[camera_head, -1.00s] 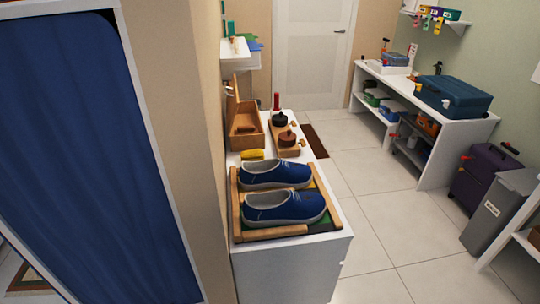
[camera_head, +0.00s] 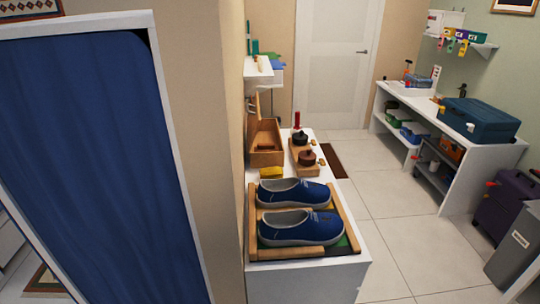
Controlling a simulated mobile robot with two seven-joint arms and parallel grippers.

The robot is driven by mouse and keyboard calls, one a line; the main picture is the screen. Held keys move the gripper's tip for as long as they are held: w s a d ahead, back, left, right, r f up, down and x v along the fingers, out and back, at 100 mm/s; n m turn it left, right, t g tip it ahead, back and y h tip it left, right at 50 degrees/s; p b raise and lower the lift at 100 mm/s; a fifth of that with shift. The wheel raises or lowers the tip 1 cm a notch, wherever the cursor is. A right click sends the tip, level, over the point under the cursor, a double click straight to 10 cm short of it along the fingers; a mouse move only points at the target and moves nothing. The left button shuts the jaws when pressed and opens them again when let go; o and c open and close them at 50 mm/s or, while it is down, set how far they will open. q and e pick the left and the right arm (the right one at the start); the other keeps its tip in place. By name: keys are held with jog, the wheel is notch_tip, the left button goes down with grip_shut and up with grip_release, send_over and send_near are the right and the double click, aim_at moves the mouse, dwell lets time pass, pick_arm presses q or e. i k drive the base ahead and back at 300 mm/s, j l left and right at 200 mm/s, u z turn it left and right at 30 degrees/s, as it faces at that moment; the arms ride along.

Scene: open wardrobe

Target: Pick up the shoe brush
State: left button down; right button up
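I cannot clearly make out a shoe brush in the head view. Two blue shoes (camera_head: 295,228) with grey soles lie side by side in a wooden-framed tray (camera_head: 349,222) on a white bench (camera_head: 307,277). Behind them are a yellow item (camera_head: 271,172) and an open wooden box (camera_head: 266,150), whose inside is mostly hidden. Right of the box, a wooden stand (camera_head: 303,171) carries two dark round pieces (camera_head: 306,157). A small red upright item (camera_head: 297,120) is at the bench's far end. Neither gripper is in view.
A blue curtain panel (camera_head: 100,170) in a white frame and a beige wall edge (camera_head: 209,110) fill the left. Tiled floor (camera_head: 390,220) is open right of the bench. A white shelf unit with a blue case (camera_head: 478,119) stands along the right wall. A white door (camera_head: 331,62) is behind.

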aim_at(262, 147)
jog(key=z, duration=0.95)
jog(key=l+z, duration=0.1)
jog(key=z, duration=0.4)
jog(key=i+z, duration=0.1)
jog(key=z, duration=0.85)
jog(key=i+z, duration=0.25)
jog(key=i, duration=1)
jog(key=i+u, duration=0.3)
jog(key=i, duration=0.25)
jog(key=i+l+u, duration=0.3)
jog(key=i, duration=0.25)
jog(key=i+j+u, duration=0.1)
jog(key=u, duration=0.3)
jog(key=i+u, duration=0.6)
jog(key=u, duration=0.25)
jog(key=i+j+u, duration=0.1)
jog(key=i+u, duration=0.65)
jog(key=i, duration=1.6)
